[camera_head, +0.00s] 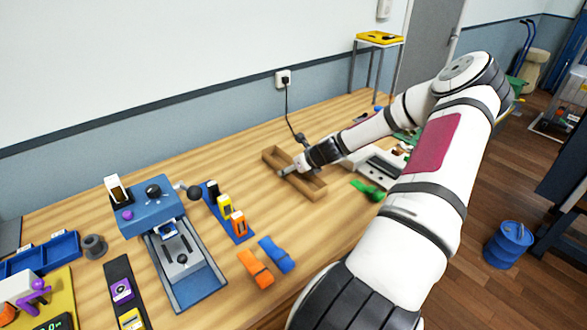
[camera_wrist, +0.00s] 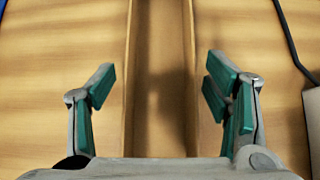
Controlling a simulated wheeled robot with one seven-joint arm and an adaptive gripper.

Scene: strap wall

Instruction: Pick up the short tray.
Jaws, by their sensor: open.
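A narrow brown wooden tray (camera_head: 315,193), which I take for the short tray, lies on the wooden table near the middle of the head view. In the wrist view the tray (camera_wrist: 190,60) runs up the middle, with two parallel side walls and a bare, shadowed floor. My gripper (camera_head: 285,171) is over the tray's middle. In the wrist view my gripper (camera_wrist: 160,85) is open, with one green-padded finger outside each long wall. Gaps show between pads and walls. The height of the fingertips against the rim is hard to tell.
A black cable (camera_head: 291,115) runs from a wall socket down to the table near the tray. A white device (camera_head: 375,168) and a green item (camera_head: 367,190) lie to the right. Blue (camera_head: 276,255) and orange (camera_head: 255,268) pieces lie in front.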

